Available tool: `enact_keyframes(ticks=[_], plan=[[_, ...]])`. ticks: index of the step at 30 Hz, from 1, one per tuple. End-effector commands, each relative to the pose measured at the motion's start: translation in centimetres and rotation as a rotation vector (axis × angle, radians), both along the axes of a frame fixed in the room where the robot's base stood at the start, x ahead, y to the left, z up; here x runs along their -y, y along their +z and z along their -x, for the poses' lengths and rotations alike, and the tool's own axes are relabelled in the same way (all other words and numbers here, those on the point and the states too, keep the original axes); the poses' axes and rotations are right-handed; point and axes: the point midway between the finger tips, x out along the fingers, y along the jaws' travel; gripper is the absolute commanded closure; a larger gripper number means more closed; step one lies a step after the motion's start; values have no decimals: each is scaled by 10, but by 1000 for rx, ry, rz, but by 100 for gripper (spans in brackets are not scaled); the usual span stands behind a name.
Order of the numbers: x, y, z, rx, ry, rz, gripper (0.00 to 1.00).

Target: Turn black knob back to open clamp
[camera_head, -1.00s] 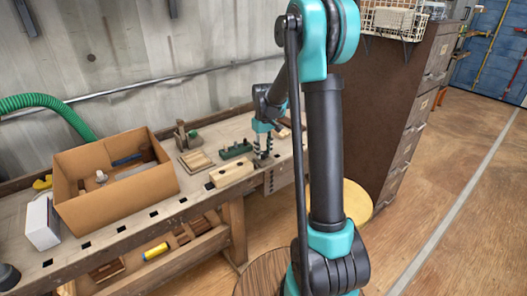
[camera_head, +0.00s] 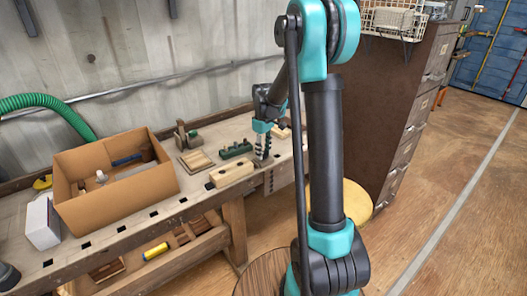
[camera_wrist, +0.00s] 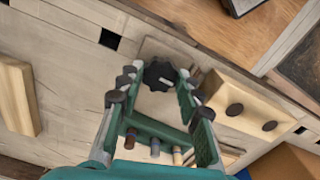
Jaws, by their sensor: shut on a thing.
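The black knob (camera_wrist: 160,75) is a lobed disc in the wrist view, over a pale wooden plate (camera_wrist: 161,48) at the bench edge. My gripper (camera_wrist: 156,77) has its fingertips on either side of the knob and is shut on it. In the head view my gripper (camera_head: 262,157) points down at the bench's right end. The knob cannot be made out there. The rest of the clamp is mostly hidden below the knob and fingers, so I cannot tell how far its jaw stands open.
A wooden block (camera_head: 232,174) with dark round spots lies close beside my gripper; it also shows in the wrist view (camera_wrist: 250,107). A green rack (camera_head: 236,150) with pegs stands behind. A cardboard box (camera_head: 120,202) is at left on the bench (camera_head: 150,226).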

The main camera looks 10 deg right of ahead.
Motion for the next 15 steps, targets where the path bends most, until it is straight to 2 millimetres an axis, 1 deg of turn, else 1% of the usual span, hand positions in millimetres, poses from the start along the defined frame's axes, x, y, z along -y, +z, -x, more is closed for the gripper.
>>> enact_keyframes(ticks=[2, 3, 7, 8, 15], plan=[[0, 0, 0, 0, -1, 0, 94], [0, 0, 0, 0, -1, 0, 62], [0, 0, 0, 0, -1, 0, 46], [0, 0, 0, 0, -1, 0, 44], [0, 0, 0, 0, -1, 0, 44]])
